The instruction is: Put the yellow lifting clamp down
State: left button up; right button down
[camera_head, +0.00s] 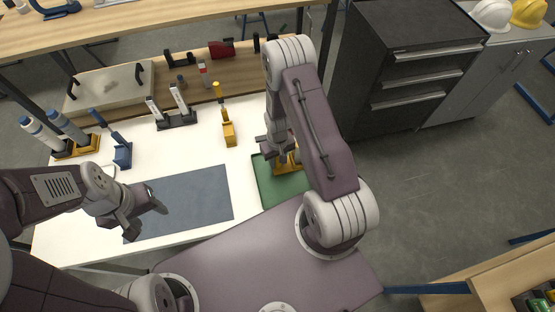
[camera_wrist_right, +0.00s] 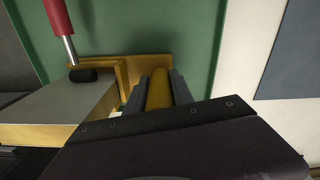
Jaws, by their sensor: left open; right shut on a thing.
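The yellow lifting clamp (camera_wrist_right: 159,88) is in the right wrist view, its yellow round bar between the two dark fingers of my right gripper (camera_wrist_right: 160,92). Its yellow plate lies over a green tray; I cannot tell whether it touches the tray. In the head view the yellow clamp (camera_head: 291,164) shows partly, low over the green tray (camera_head: 268,190), with my right gripper (camera_head: 276,155) above it and hiding part of it. My left gripper (camera_head: 143,207) is open and empty over the grey-blue mat (camera_head: 190,203).
A yellow holder (camera_head: 228,134) and a blue holder (camera_head: 122,155) stand on the white table. A dark stand (camera_head: 176,121) and a grey case (camera_head: 108,87) are behind. In the wrist view a red handle (camera_wrist_right: 58,17) and a grey block (camera_wrist_right: 60,105) are close to the clamp.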

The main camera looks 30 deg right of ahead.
jog(key=shift+f, duration=0.15)
jog(key=c, duration=1.1)
grip_release()
